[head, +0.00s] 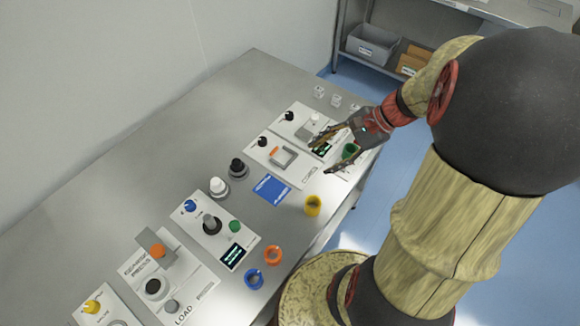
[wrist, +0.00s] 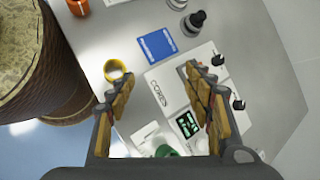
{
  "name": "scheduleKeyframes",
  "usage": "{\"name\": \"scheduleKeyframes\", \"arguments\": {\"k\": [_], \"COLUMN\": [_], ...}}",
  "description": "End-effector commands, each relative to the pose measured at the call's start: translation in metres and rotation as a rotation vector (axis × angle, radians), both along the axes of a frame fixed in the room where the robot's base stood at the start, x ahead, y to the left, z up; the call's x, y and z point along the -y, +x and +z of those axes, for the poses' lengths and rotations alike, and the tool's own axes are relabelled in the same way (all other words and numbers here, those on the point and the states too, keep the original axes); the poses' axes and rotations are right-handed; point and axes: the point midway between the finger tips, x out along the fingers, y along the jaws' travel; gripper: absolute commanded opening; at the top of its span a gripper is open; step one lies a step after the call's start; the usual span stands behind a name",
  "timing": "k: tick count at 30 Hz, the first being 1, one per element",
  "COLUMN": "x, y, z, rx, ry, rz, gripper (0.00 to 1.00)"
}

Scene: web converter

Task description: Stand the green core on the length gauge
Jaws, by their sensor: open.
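The green core (head: 349,151) is near the table's front edge, beside the far white panel (head: 297,118), partly hidden by my gripper. It also shows at the bottom of the wrist view (wrist: 166,151), low between my fingers. My gripper (head: 322,157) is open and empty, its fingers reaching over the panels, past the green core. The far panel has a green-lit display (wrist: 187,124) and a grey block. Another white panel (head: 211,229) has a lit display, a blue knob and a green button. I cannot read which panel is the length gauge.
A yellow ring (head: 313,205), an orange ring (head: 272,254) and a blue ring (head: 254,278) stand along the front edge. A blue card (head: 271,189) lies mid-table. Black and white knobbed pieces stand behind it. The table's left rear is clear.

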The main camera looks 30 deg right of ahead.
Motion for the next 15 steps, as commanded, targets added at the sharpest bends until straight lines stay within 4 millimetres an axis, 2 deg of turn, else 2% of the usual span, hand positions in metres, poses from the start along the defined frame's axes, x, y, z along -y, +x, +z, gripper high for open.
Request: {"name": "scheduleKeyframes", "arguments": {"k": [1, 6, 15], "x": [-0.018, -0.062, -0.116], "y": [-0.001, -0.013, -0.039], "z": [0.009, 0.033, 0.075], "rx": [0.015, 0.071, 0.247], "ry": [-0.067, -0.289, -0.682], "rz": [0.093, 0.383, 0.865], "gripper": [0.52, 0.52, 0.52]}}
